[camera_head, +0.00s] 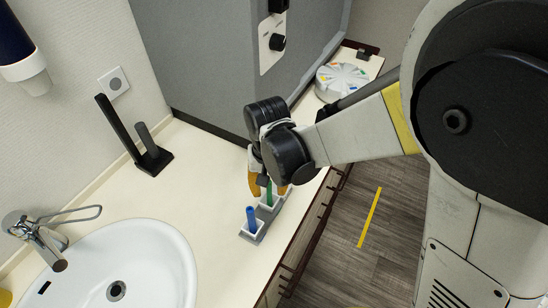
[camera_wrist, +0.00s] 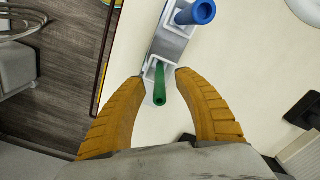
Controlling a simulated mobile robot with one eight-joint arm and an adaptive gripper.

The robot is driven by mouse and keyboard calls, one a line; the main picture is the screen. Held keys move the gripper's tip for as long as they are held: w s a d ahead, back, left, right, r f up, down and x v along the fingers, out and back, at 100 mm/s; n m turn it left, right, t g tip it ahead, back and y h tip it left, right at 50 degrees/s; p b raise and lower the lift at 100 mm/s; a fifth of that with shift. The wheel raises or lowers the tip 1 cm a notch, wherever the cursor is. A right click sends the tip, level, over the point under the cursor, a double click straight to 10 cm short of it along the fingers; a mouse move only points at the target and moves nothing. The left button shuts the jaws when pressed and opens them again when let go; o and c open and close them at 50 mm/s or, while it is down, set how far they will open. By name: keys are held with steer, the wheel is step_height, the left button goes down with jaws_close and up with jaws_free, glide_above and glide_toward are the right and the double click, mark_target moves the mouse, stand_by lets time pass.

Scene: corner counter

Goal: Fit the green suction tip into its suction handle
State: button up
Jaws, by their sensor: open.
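The green suction tip (camera_head: 269,193) stands upright in a slot of a grey-white holder (camera_head: 251,238) on the counter. It also shows in the wrist view (camera_wrist: 160,88), between the two orange fingers. My gripper (camera_head: 267,187) is open, with its fingers pointing down on either side of the tip; in the wrist view (camera_wrist: 160,76) there are gaps between fingers and tip. A blue tip (camera_head: 251,219) stands in the neighbouring slot and shows in the wrist view (camera_wrist: 196,12). I cannot clearly identify the suction handle; a black stand with two upright posts (camera_head: 150,160) is near the wall.
A white sink (camera_head: 130,232) with a tap (camera_head: 35,238) is at the left front. A large grey cabinet (camera_head: 215,60) stands behind my gripper. A round white tray (camera_head: 341,80) is farther back on the right. The counter between stand and holder is clear.

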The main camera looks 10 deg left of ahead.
step_height(320, 180, down, 2)
steer(key=shift+f, duration=0.2)
jaws_close()
steer(key=shift+r, duration=0.15)
